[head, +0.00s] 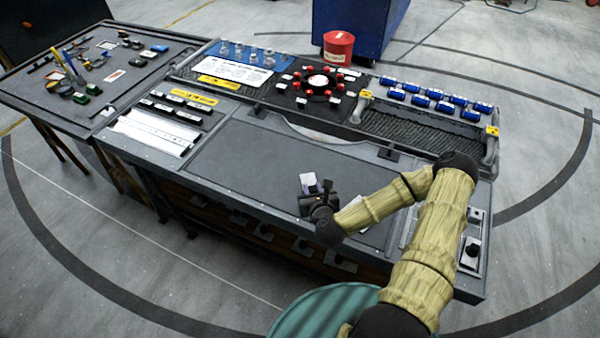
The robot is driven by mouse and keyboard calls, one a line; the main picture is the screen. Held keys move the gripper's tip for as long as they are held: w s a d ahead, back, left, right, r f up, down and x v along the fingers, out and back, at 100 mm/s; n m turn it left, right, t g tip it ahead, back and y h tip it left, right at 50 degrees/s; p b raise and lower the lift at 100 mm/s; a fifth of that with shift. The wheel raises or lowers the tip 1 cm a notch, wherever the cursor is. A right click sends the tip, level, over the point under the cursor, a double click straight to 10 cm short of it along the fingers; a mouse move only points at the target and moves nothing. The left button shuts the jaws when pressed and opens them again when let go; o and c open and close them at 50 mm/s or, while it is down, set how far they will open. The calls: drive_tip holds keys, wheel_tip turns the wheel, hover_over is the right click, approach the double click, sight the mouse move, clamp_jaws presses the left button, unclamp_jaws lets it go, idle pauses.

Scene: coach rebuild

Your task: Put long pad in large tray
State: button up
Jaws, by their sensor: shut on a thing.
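My gripper (316,196) is low over the front middle of the workbench, at the end of my arm reaching in from the right. It is shut on a small pale grey piece (308,181), mostly hidden by the dark jaws; I cannot tell whether this is the long pad. A wide, dark, shallow recess (270,152), possibly the large tray, lies under and behind the gripper, and its middle looks bare. I cannot tell whether the held piece touches it. Long white strips (150,134) lie side by side at the left. Several short black pieces (172,104) lie in rows behind them.
A red canister (338,48) stands behind. Grey handles with yellow tags (490,145) rise at the right. Another table (85,80) adjoins at the left.

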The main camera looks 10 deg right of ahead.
drive_tip(key=shift+f, duration=0.1)
drive_tip(key=shift+w+a+f+b, duration=0.1)
drive_tip(key=shift+w+f+b, duration=0.15)
drive_tip(key=shift+b, duration=0.15)
drive_tip(key=w+f+y+b, duration=0.1)
drive_tip(key=b, duration=0.1)
drive_tip(key=w+a+f+n+y+b, duration=0.1)
drive_tip(key=w+b, duration=0.1)
drive_tip(key=w+f+n+b, duration=0.1)
drive_tip(key=w+b, duration=0.1)
drive_tip(key=shift+a+f+y, duration=0.15)
drive_tip(key=shift+y, duration=0.25)
drive_tip(key=w+n+g+y+b, duration=0.1)
drive_tip(key=n+g+y+b, duration=0.1)
drive_tip(key=b, duration=0.4)
drive_tip(key=w+n+g+y+b, duration=0.1)
drive_tip(key=w+n+y+b, duration=0.1)
drive_tip(key=b, duration=0.4)
drive_tip(key=w+n+g+y+b, duration=0.1)
drive_tip(key=n+g+y+b, duration=0.1)
drive_tip(key=n+y+b, duration=0.2)
drive_tip(key=shift+w+r+n+g+b, duration=0.2)
drive_tip(key=shift+w+n+g+b, duration=0.15)
drive_tip(key=shift+b, duration=0.65)
drive_tip(key=shift+s, duration=0.1)
drive_tip(key=shift+f, duration=3.15)
